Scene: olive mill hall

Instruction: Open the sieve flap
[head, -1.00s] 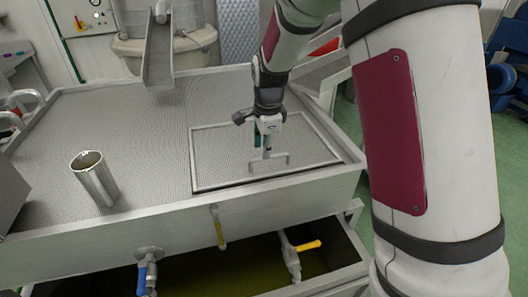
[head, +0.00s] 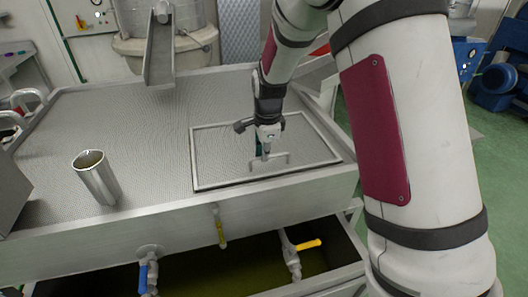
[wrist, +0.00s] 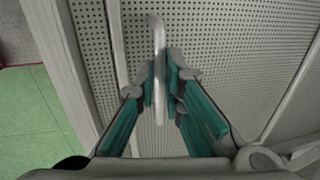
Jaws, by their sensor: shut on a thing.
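The sieve flap (head: 225,150) is a framed perforated metal panel at the right of the sieve table. It lies about level with the sheet around it, and I cannot tell whether it is lifted at all. Its bar handle (head: 275,160) stands near the front edge; in the wrist view the handle (wrist: 159,60) runs between my fingers. My gripper (head: 265,155) comes down from above. In the wrist view its teal-padded fingers (wrist: 163,85) are shut on the handle, one on each side. My gripper hides part of the handle in the head view.
A metal cup (head: 97,178) stands on the perforated sheet at the left. A chute (head: 160,55) reaches over the back edge. Below the front rim are a blue-handled valve (head: 144,277), yellow-handled valves (head: 305,246) and a trough of greenish liquid (head: 215,277).

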